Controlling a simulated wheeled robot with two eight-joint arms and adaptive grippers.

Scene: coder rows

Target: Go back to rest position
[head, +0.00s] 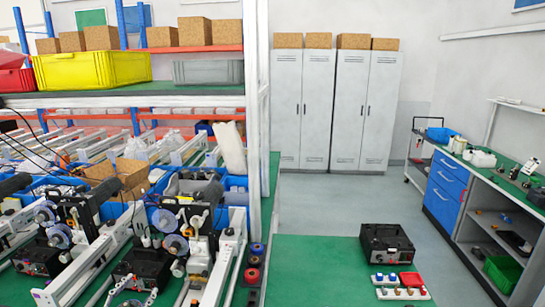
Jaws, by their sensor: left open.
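My left gripper (134,289) shows small at the bottom edge of the head view, low in front of the coder machines. It is open, and I see nothing between its fingers. It is hard to pick out against the dark parts behind it. I cannot tell whether it touches the machine beside it. My right gripper is not in view.
Coder machines with reels (58,236) and white rails (222,268) crowd the left. A shelf with a yellow crate (92,70) stands above. Grey floor (330,205) is clear.

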